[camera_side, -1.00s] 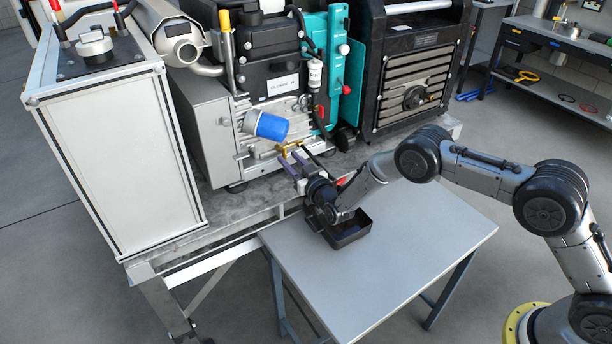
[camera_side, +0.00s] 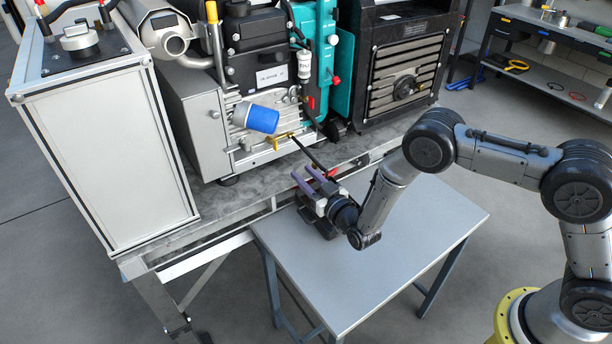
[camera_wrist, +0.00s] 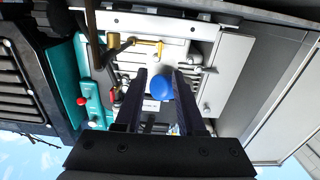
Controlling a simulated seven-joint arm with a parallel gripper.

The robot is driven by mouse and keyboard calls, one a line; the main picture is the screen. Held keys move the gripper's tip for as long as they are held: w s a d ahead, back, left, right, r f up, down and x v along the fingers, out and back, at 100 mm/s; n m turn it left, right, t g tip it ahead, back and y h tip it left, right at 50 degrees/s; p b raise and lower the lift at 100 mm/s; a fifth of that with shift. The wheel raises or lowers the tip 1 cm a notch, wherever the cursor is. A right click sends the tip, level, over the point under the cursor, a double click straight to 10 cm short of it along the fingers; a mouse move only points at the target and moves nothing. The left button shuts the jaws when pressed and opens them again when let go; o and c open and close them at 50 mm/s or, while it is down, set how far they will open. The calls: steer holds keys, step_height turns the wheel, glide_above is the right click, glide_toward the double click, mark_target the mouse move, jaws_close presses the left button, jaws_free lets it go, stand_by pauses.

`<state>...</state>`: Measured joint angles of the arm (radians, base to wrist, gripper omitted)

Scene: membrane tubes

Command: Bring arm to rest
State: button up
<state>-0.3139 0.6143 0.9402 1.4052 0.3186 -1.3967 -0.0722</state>
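My gripper (camera_side: 303,177) is above the small grey table, in front of the machine on the bench. Its two fingers stand apart with nothing between them; the wrist view also shows the gripper (camera_wrist: 162,74) open. A blue-capped cylinder (camera_side: 262,118) sticks out from the machine's front, tilted. In the wrist view its blue end (camera_wrist: 162,88) appears between the fingers, but farther off. A brass fitting (camera_side: 274,143) sits below the cylinder, apart from my gripper; it also shows in the wrist view (camera_wrist: 146,46). I cannot make out any membrane tubes for certain.
A white cabinet (camera_side: 118,150) stands at the left of the bench. A thin black rod (camera_side: 310,156) slants out near the fingers. The table's right part is clear.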

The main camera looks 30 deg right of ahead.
steer(key=w+d+r+m+t+h, duration=0.1)
steer(key=d+r+t, duration=0.15)
steer(key=r, duration=1.15)
steer(key=w+d+r+m+t+h, duration=0.1)
steer(key=d+r, duration=0.3)
steer(key=r, duration=1.1)
steer(key=s+d+r+g+y, duration=0.2)
steer(key=s+d+r, duration=0.1)
steer(key=s+r, duration=0.85)
steer(key=s+d+f+n+g, duration=0.15)
steer(key=s+g, duration=0.35)
steer(key=s, duration=0.9)
steer(key=s+f+g, duration=0.9)
steer(key=s+f, duration=0.7)
steer(key=s, duration=0.1)
steer(key=shift+s+d+f, duration=0.2)
steer(key=shift+s+d, duration=0.05)
steer(key=shift+s, duration=0.05)
